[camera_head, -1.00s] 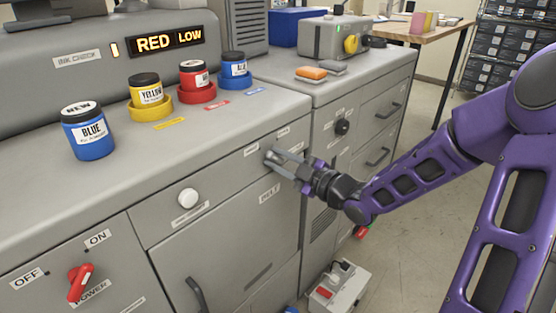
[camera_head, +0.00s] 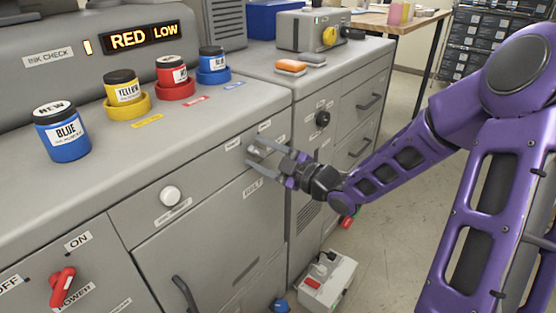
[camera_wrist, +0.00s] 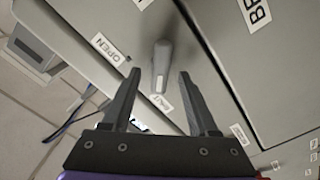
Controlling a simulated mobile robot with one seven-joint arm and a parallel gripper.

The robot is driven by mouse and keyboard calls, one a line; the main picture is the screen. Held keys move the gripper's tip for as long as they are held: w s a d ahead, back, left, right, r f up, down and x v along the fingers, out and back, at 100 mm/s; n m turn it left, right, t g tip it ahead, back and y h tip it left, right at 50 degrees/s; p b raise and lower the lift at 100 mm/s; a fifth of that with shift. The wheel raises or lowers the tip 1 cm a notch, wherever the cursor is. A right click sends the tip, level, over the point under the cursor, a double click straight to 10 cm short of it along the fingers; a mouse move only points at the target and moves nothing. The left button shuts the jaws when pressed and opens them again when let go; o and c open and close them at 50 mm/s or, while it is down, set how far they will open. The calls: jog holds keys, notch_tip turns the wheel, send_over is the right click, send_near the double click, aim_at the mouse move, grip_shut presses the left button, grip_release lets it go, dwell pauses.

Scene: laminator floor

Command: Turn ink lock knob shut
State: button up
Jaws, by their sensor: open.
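The ink lock knob (camera_wrist: 162,62) is a grey lever-shaped handle on a grey cabinet panel in the wrist view. Its lower end points towards the SHUT label (camera_wrist: 161,103). The OPEN label (camera_wrist: 105,48) lies to its upper left. My gripper (camera_wrist: 158,74) is open, with one finger on each side of the knob and visible gaps between. In the head view my gripper (camera_head: 252,156) reaches the cabinet front from the right, at the knob below the countertop edge. The knob is small and partly hidden there.
A white round knob (camera_head: 170,196) and a red power switch (camera_head: 62,287) are on the panels to the left. Blue, yellow and red ink jars stand on the countertop (camera_head: 200,125). A grey box (camera_head: 328,283) stands on the floor below my arm.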

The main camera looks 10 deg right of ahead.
jog(key=p+v, duration=0.1)
jog(key=v, duration=1.6)
jog(key=shift+p, duration=0.4)
jog(key=shift+r, duration=0.1)
